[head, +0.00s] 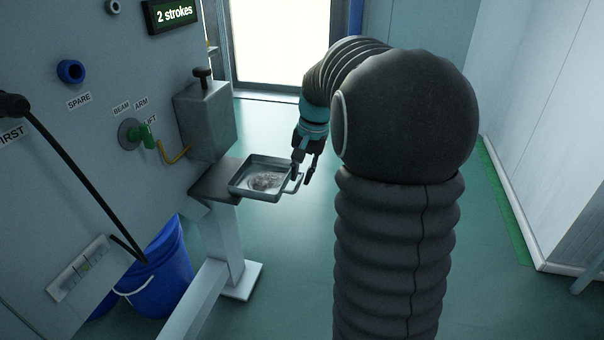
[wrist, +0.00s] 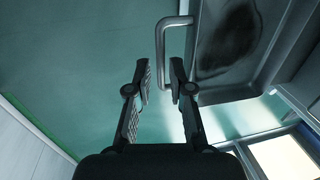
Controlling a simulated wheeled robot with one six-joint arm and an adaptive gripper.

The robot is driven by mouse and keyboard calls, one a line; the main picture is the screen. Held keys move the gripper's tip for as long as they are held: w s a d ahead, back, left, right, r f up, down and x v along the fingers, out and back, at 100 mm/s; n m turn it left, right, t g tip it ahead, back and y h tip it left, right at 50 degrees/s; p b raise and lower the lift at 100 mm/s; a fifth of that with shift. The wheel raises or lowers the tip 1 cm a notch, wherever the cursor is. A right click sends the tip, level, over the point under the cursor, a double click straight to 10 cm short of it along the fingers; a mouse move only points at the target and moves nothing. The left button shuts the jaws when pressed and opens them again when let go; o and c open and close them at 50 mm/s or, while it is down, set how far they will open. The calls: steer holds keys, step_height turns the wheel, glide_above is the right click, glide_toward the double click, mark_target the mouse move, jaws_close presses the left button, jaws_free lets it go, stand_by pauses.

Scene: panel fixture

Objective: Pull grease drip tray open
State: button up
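The grease drip tray (head: 240,187) is a shallow square grey metal pan with a dark smear of grease inside. It sits on a dark ledge below a grey box and juts out to the right of it. Its metal bar handle (head: 294,186) is on the right side. The wrist view shows the tray (wrist: 283,75) at the upper right and the handle (wrist: 161,45) reaching left. My gripper (head: 309,174) is at the handle, fingers pointing down. In the wrist view my gripper (wrist: 162,75) is open, with the handle bar between its spread fingertips; contact cannot be told.
A grey box (head: 207,122) with a black knob stands above the ledge.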

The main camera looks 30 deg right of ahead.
step_height(320, 180, up, 11)
steer(key=s+d, duration=0.1)
steer(key=shift+s+d, duration=0.2)
steer(key=shift+r, duration=0.1)
stand_by(0.4)
step_height(320, 180, down, 5)
steer(key=s+n+h, duration=0.1)
steer(key=s+n, duration=0.1)
steer(key=s, duration=0.1)
steer(key=s+a+f+n+t, duration=0.1)
steer(key=s+a+n+t, duration=0.1)
steer(key=s+a, duration=0.6)
steer(key=s+a+f+n+t, duration=0.2)
steer(key=s+a+n, duration=0.2)
steer(key=s+a, duration=0.4)
steer(key=s, duration=0.3)
steer(key=shift+a+f, duration=0.2)
steer(key=shift+f, duration=0.1)
steer(key=shift+s, duration=0.1)
